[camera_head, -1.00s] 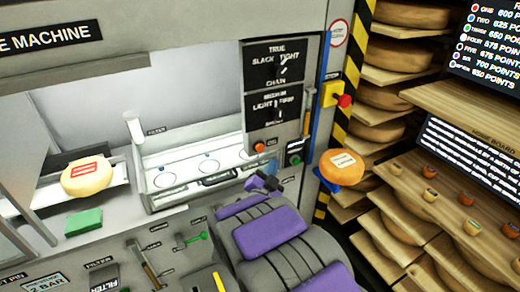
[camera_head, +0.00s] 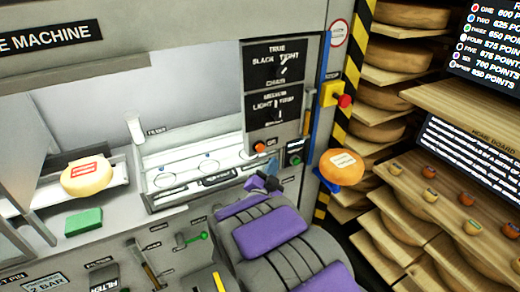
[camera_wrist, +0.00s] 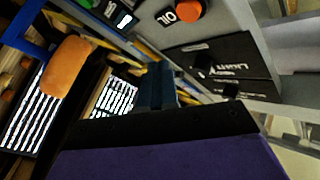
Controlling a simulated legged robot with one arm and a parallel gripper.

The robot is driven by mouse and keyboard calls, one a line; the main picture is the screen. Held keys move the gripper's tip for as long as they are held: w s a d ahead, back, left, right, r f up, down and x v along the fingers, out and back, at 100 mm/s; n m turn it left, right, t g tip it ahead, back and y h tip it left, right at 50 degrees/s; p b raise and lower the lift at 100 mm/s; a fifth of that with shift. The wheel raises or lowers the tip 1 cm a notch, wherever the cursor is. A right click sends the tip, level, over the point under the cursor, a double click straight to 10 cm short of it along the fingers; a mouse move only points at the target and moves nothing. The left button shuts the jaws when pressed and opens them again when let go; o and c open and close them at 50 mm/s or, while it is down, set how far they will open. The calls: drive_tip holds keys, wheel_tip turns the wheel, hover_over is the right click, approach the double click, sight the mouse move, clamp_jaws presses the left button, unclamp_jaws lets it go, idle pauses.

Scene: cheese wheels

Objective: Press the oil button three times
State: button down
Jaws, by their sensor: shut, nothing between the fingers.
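The oil button (camera_head: 259,148) is a round orange-red button on the grey panel below the two dark dial plates. In the wrist view, the oil button (camera_wrist: 188,9) is at the top edge, beside the black "OIL" label (camera_wrist: 168,17). My gripper (camera_head: 257,183) is below the button in the head view, apart from it in the picture. In the wrist view my gripper (camera_wrist: 158,84) shows its narrow dark fingers together, with nothing between them. The button is not covered in either view.
A yellow box with a red stop button (camera_head: 344,101) is farther right. An orange cheese wheel (camera_head: 342,165) rests on a blue holder. Another cheese (camera_head: 87,176) lies at left.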

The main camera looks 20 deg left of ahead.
sight(260, 148)
drive_tip(key=d+n+p, duration=0.1)
drive_tip(key=n+p, duration=0.1)
drive_tip(key=n, duration=0.3)
drive_tip(key=s+d+n+p, duration=0.1)
drive_tip(key=n+p, duration=0.2)
drive_tip(key=n, duration=0.3)
drive_tip(key=s+n+p, duration=0.1)
drive_tip(key=n+p, duration=0.1)
drive_tip(key=n, duration=0.4)
drive_tip(key=shift+s+d+f+g, duration=0.2)
drive_tip(key=shift+d+g, duration=0.2)
drive_tip(key=w+a+p, duration=0.3)
drive_tip(key=w+a, duration=0.2)
drive_tip(key=a, duration=0.1)
drive_tip(key=shift+w+a+p, duration=0.3)
drive_tip(key=shift+w+a, duration=0.05)
drive_tip(key=shift+w, duration=0.05)
